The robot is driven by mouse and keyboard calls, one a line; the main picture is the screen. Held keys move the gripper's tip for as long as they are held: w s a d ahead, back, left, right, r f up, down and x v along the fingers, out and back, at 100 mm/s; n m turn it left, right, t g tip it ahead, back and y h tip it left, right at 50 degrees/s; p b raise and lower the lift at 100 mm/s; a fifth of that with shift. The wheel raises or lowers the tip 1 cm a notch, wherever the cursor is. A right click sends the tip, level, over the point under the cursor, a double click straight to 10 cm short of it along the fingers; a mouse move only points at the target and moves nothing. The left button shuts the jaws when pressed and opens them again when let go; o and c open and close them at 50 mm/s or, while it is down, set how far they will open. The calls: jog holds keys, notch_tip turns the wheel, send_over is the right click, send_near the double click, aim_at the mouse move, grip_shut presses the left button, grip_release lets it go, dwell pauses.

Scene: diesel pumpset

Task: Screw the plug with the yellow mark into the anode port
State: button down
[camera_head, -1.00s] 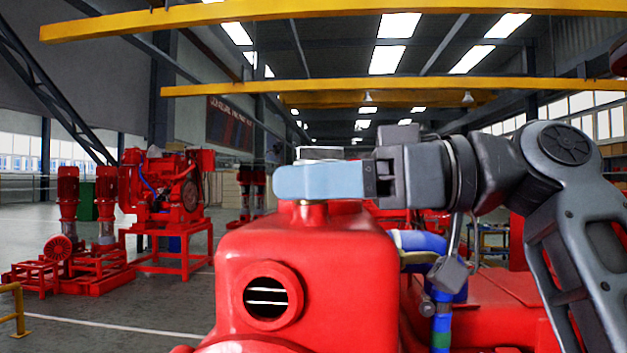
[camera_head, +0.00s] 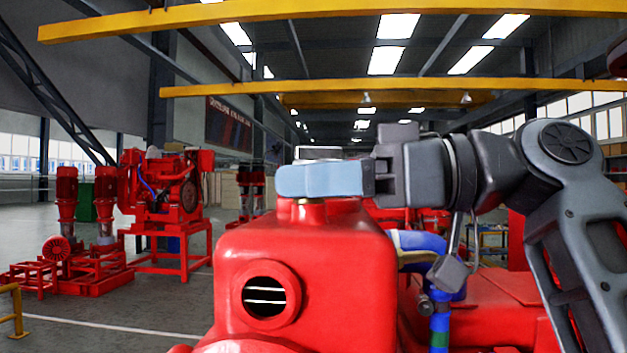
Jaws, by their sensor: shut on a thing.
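My gripper (camera_head: 304,181), with light blue fingers, lies level over the short red neck (camera_head: 312,213) on top of the red tank (camera_head: 300,242). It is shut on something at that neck. A thin brass-coloured edge (camera_head: 311,201) shows between the fingers and the neck; it looks like the plug's lower part. The near finger hides the rest, and no yellow mark can be made out. The neck seems to be the anode port; its mouth is hidden. I cannot tell how deep the plug sits.
The tank's front has a round opening (camera_head: 266,298) with light bars inside. Blue pipe (camera_head: 424,241) runs right of the tank, below my arm. Red pumpsets (camera_head: 165,195) stand on the floor at far left. The space left of my gripper is clear.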

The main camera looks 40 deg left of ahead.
jog(key=t, duration=0.1)
jog(key=m+t+y, duration=0.1)
jog(key=shift+s+f+m+t+b, duration=0.15)
jog(key=shift+m+t+b, duration=0.15)
jog(key=m+t+y, duration=0.1)
jog(key=m+t, duration=0.2)
jog(key=t, duration=0.1)
jog(key=shift+s, duration=0.1)
jog(key=shift+m+t+p, duration=0.35)
jog(key=shift+m+t, duration=0.25)
jog(key=shift+t, duration=0.4)
jog(key=c, duration=0.9)
grip_release()
